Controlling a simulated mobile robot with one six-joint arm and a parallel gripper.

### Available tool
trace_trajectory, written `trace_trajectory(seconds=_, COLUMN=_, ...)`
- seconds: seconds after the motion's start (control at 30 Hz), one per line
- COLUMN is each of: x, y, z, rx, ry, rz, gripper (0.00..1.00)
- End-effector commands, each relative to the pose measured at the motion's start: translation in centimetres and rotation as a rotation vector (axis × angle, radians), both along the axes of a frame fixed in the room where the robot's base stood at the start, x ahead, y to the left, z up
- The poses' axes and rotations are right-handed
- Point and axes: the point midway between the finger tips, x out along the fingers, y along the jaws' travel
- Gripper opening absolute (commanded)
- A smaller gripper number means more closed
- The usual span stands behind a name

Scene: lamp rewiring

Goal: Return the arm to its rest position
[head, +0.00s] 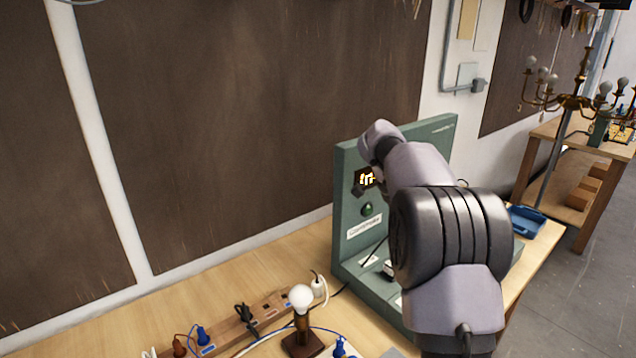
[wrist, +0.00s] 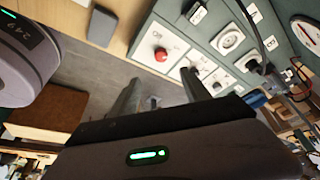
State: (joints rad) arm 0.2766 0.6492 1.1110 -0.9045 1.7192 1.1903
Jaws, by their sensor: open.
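My gripper (wrist: 160,84) shows in the wrist view with its two fingers apart and nothing between them. Beyond the fingers are grey floor and part of the green test bench (wrist: 215,30), seen tilted. In the head view my arm (head: 450,240) rises from the lower right and bends in front of the green test bench (head: 345,170). The arm hides much of the bench, and I cannot make out my gripper there.
The wooden workbench (head: 240,270) holds a lamp with a white bulb (head: 301,298), a wooden strip with plugs (head: 235,325) and a blue tray (head: 527,222). A red button (wrist: 161,54) and sockets lie near my fingers in the wrist view. A chandelier (head: 572,102) stands behind.

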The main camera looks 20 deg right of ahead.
Motion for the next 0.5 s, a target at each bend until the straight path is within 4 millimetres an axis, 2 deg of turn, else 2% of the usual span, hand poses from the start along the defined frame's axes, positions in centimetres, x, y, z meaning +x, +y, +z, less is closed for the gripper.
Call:
trace_trajectory(seconds=0.07, x=-1.4, y=2.9, z=2.1, rx=0.047, ry=-0.018, rz=0.145, gripper=0.55)
trace_trajectory(seconds=0.13, x=-4.3, y=7.3, z=4.3, rx=0.111, ry=-0.047, rz=0.374, gripper=0.55)
trace_trajectory(seconds=0.23, x=-10.3, y=14.3, z=5.8, rx=0.182, ry=-0.114, rz=0.751, gripper=0.55)
trace_trajectory(seconds=0.3, x=-15.0, y=18.6, z=5.5, rx=0.201, ry=-0.174, rz=0.995, gripper=0.55)
trace_trajectory(seconds=0.4, x=-20.9, y=23.2, z=3.6, rx=0.188, ry=-0.262, rz=1.284, gripper=0.55)
trace_trajectory(seconds=0.5, x=-24.9, y=25.8, z=1.2, rx=0.153, ry=-0.331, rz=1.473, gripper=0.55)
